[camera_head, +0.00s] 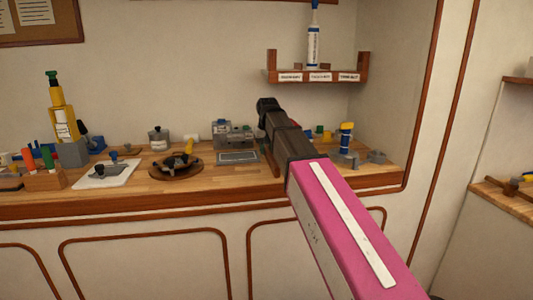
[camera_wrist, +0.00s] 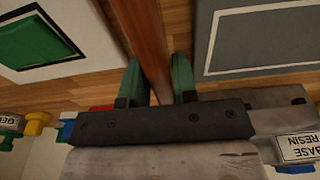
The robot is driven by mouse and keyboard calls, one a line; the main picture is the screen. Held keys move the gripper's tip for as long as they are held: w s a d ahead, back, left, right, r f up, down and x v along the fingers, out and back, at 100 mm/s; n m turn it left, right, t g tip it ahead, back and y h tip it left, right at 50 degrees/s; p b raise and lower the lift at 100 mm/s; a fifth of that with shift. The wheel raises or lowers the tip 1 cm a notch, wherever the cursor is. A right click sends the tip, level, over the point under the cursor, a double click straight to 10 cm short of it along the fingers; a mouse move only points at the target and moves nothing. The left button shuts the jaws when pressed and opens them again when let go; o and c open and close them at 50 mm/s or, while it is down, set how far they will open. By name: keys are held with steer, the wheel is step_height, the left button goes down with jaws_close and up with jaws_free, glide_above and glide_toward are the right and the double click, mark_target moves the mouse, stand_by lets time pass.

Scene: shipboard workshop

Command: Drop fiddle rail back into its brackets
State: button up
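The fiddle rail (camera_wrist: 143,40) is a long reddish-brown wooden strip. In the wrist view it runs from the top edge down between the two green fingertips of my gripper (camera_wrist: 160,78). The fingers sit close against both sides of it. In the head view part of the rail (camera_head: 271,163) shows at bench level, left of my dark wrist, and the fingertips are hidden behind my arm. The small wooden wall shelf (camera_head: 318,77) has upright ends and three white labels. A white bottle with a blue cap (camera_head: 313,46) stands on it.
The wooden bench (camera_head: 225,187) is crowded. A grey panel (camera_head: 238,157) lies left of the rail, with a round dark tray (camera_head: 175,170) beyond it. A blue and yellow item (camera_head: 346,137) and grey blocks stand to the right. The air below the shelf's left side looks clear.

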jaws_close()
steer(key=shift+r, duration=0.1)
